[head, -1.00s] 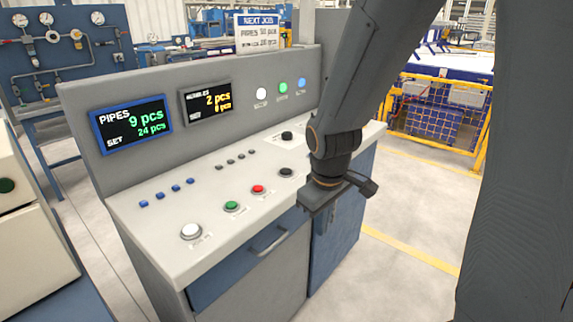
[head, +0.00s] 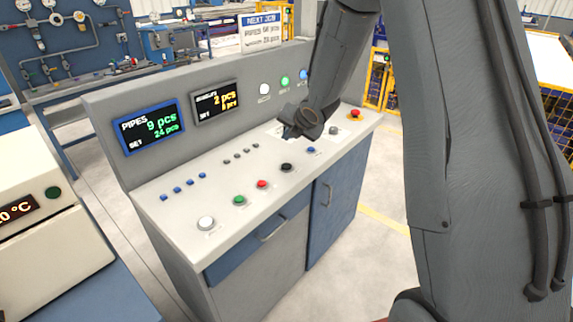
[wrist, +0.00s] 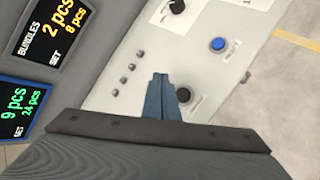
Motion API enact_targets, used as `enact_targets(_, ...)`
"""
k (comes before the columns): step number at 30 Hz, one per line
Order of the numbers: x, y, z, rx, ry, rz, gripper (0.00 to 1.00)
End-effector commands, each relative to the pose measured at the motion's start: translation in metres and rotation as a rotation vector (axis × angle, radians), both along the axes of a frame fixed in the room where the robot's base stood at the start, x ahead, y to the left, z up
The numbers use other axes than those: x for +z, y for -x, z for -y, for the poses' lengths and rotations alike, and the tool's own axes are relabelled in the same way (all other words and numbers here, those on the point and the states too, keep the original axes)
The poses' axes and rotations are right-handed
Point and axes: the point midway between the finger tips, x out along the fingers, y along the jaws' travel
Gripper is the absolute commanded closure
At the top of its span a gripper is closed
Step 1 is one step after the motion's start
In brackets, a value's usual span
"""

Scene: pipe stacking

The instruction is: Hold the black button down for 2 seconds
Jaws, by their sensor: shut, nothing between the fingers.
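The black button (head: 287,167) is a round dark cap on the light console top, between the red and blue buttons. My gripper (head: 289,132) is over the back part of the console top, behind the black button. In the wrist view my gripper (wrist: 160,77) has its blue-grey fingers together and empty. The height of the fingertips above the panel is hard to tell.
A blue button (head: 311,150), red button (head: 262,184), green button (head: 239,200) and white button (head: 206,223) share the front row. A dark knob (wrist: 177,5) is farther along the panel. The upright panel (head: 125,110) with displays stands behind.

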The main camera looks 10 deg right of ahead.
Motion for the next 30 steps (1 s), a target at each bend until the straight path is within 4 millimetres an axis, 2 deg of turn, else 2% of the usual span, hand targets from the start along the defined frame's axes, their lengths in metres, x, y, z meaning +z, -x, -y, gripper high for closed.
enact_targets(8,-0.007,0.0,0.0,-0.002,0.0,-0.002,1.0)
enact_targets(21,-0.065,0.0,0.0,-0.004,-0.002,-0.003,1.0)
enact_targets(30,-0.084,0.0,0.0,-0.004,-0.001,-0.001,1.0)
